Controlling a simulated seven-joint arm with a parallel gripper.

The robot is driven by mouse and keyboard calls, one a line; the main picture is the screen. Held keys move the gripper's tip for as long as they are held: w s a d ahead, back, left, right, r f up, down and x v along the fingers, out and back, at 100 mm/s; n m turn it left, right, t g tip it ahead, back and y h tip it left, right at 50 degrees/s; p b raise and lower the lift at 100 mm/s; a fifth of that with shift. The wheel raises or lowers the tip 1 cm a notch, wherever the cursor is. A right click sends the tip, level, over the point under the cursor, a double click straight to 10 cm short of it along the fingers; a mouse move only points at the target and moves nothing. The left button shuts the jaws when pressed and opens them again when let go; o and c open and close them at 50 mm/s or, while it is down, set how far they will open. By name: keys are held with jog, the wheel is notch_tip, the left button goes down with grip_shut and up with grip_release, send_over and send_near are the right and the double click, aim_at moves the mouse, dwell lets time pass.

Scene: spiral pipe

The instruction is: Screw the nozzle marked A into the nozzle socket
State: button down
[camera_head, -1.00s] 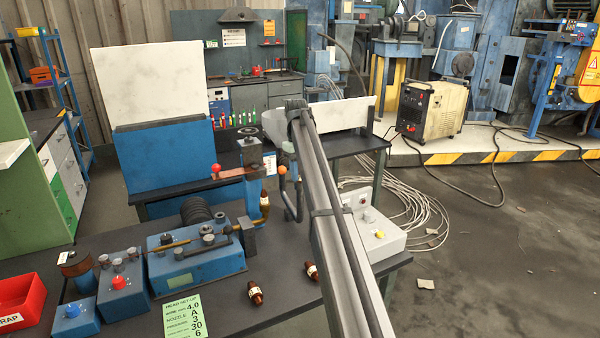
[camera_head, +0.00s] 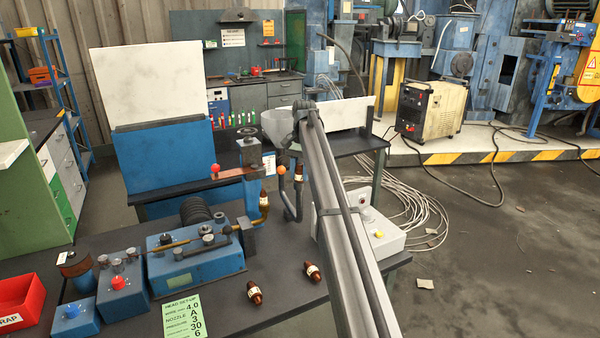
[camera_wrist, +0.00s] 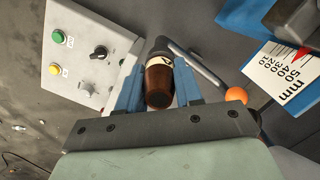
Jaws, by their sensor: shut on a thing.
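My gripper (camera_wrist: 158,68) is shut on a brown nozzle (camera_wrist: 159,82), its blue fingers on either side of it. A pale band with the letter A shows near the nozzle's dark far end. In the head view the held nozzle (camera_head: 299,172) hangs just left of my arm, above the bench and apart from it. I cannot clearly make out which part is the nozzle socket.
Two more brown nozzles lie on the bench, one left (camera_head: 255,292) and one right (camera_head: 312,271). A green set-up card (camera_head: 183,316) reads nozzle A. An orange-knobbed lever (camera_head: 282,170) stands near the held nozzle. A control box (camera_head: 378,235) sits right of my arm.

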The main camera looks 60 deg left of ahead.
jog(key=shift+w+m, duration=0.1)
jog(key=shift+m, duration=0.9)
jog(key=shift+a, duration=0.1)
jog(key=c, duration=1)
grip_release()
jog(key=shift+o, duration=0.2)
